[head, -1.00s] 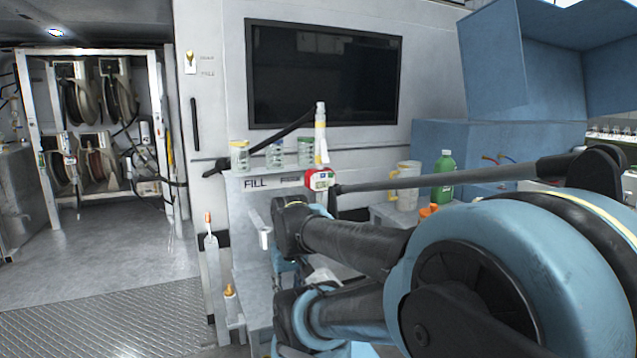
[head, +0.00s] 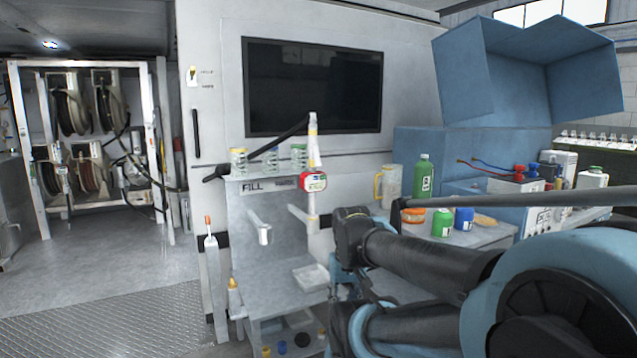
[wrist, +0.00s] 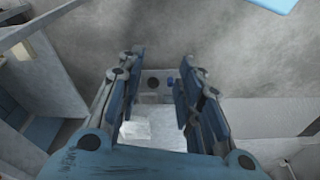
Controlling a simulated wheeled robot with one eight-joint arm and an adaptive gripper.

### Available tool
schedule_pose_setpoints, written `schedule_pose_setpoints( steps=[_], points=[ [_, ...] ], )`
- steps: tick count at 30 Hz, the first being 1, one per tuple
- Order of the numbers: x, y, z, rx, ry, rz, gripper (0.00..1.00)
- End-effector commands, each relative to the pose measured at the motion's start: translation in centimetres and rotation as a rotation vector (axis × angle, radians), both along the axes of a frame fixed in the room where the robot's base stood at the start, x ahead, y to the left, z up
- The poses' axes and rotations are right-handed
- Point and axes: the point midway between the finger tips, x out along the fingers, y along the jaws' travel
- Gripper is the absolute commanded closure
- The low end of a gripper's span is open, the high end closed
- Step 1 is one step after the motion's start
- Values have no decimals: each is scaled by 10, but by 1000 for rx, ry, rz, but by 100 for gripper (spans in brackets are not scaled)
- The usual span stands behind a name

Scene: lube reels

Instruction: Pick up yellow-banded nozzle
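A pale upright nozzle (head: 313,140) with yellow on it stands at the right end of the FILL stand in the head view. A red and white meter (head: 312,181) is at its lower end, and a dark hose runs left from near its top. The nozzle is not recognisable in the wrist view. My gripper (wrist: 160,70) is open, with its two blue fingers apart and nothing held between them. In the head view my arm is to the right of and lower than the nozzle, apart from it; its fingertips are not clear there.
The FILL stand (head: 255,215) carries several clear jars (head: 271,160) on top and a white tray (head: 311,277) lower down. A side bench with a pitcher (head: 390,187), a green bottle (head: 424,178) and small containers is to the right. Floor at left is clear.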

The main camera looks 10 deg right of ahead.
Motion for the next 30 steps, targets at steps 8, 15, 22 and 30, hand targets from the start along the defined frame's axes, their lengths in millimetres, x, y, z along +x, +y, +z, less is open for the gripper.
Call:
schedule_pose_setpoints(
  steps=[8,15,22,30],
  points=[
    [-6,3,8,20,-15,-22,48],
    [44,34,51,267,-40,-299,48],
    [130,64,127,659,-27,-715,48],
    [242,56,225,1144,80,-1174,48]
  ],
)
